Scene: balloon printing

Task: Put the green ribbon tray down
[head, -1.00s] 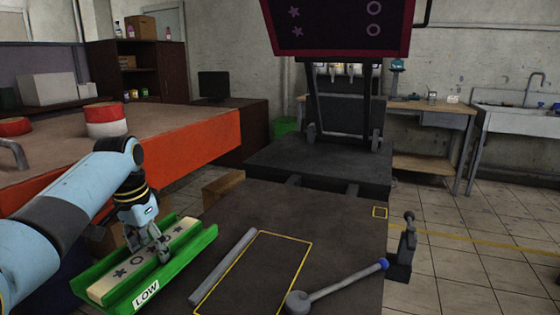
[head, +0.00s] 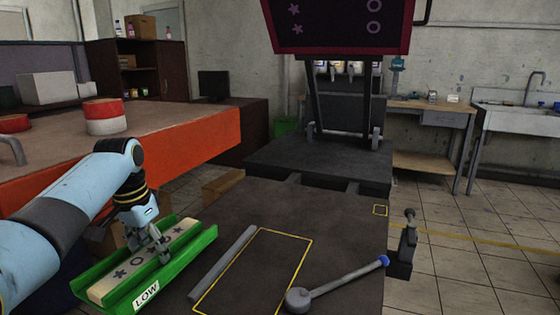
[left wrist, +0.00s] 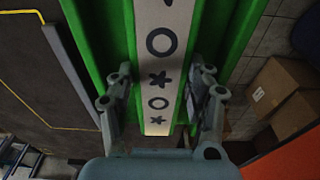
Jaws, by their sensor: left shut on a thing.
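The green ribbon tray (head: 200,242) is at the lower left of the head view, with a "LOW" label on its near end. A cream ribbon strip (head: 110,283) printed with dark stars and rings lies along its channel. My left gripper (head: 160,248) reaches down over the tray's middle and is shut on it. In the left wrist view the tray (left wrist: 95,35) runs up between the fingers of my left gripper (left wrist: 160,95). The tray lies at the left edge of the dark table; I cannot tell whether its underside touches. My right gripper is not in view.
The dark table (head: 335,215) carries a yellow-outlined rectangle, a grey bar (head: 222,265) beside the tray, and a lever with a blue knob (head: 384,262). An orange-sided bench (head: 195,150) stands behind my left arm. Cardboard boxes (left wrist: 275,85) sit on the floor.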

